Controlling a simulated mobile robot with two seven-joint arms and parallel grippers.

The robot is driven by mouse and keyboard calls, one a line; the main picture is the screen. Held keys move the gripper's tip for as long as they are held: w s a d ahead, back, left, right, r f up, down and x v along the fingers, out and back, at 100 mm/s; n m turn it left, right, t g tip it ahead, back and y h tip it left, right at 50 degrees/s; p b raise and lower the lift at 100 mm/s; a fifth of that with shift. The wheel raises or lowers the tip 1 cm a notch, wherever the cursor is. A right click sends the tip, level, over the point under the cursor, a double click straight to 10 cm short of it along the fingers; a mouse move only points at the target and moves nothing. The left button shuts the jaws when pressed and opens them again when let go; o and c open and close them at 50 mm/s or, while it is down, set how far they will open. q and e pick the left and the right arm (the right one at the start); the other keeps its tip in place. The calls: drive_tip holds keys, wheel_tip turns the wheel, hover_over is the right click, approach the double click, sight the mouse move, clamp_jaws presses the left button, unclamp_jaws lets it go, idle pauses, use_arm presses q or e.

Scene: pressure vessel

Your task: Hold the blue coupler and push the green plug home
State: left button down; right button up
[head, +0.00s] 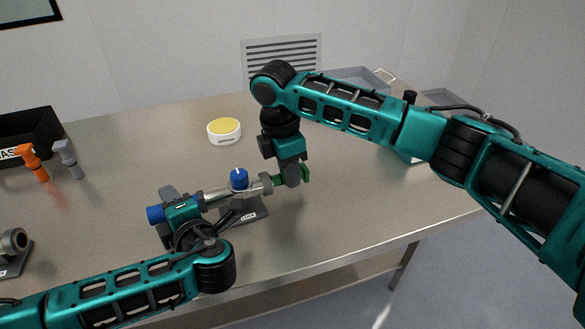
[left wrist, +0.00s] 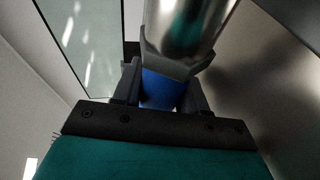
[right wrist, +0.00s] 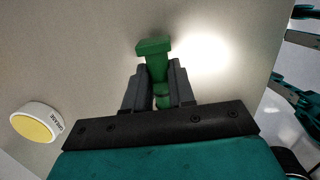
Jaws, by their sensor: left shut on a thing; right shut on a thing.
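The blue coupler (head: 155,214) is at the left end of a metal pressure vessel (head: 216,194); it also shows in the left wrist view (left wrist: 160,88). My left gripper (head: 178,210) is shut on the coupler, one finger on each side. The green plug (head: 305,173) is at the vessel's right end, with its flat head sticking out past my right gripper (head: 289,174). My right gripper is shut on the plug, seen clearly in the right wrist view (right wrist: 153,48). Green also shows between the gripper and the vessel end. How deep the plug sits is hidden.
A blue knob (head: 239,179) tops the vessel, above a labelled grey stand (head: 256,213). A yellow-topped white grease tin (head: 224,131) lies behind. Orange (head: 32,160) and grey (head: 68,158) tools and a black bin (head: 42,128) stand left. Grey trays are at the back right.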

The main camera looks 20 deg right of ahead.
sight(275, 177)
drive_tip(key=shift+a, duration=0.85)
drive_tip(key=o, duration=1)
drive_tip(key=shift+r, duration=0.1)
drive_tip(key=r, duration=0.4)
drive_tip(key=a+r, duration=0.1)
drive_tip(key=r, duration=0.6)
drive_tip(key=shift+s+a+r, duration=0.1)
drive_tip(key=shift+a+r, duration=0.1)
drive_tip(key=shift+r, duration=0.2)
use_arm(q)
drive_tip(key=c, duration=0.5)
unclamp_jaws()
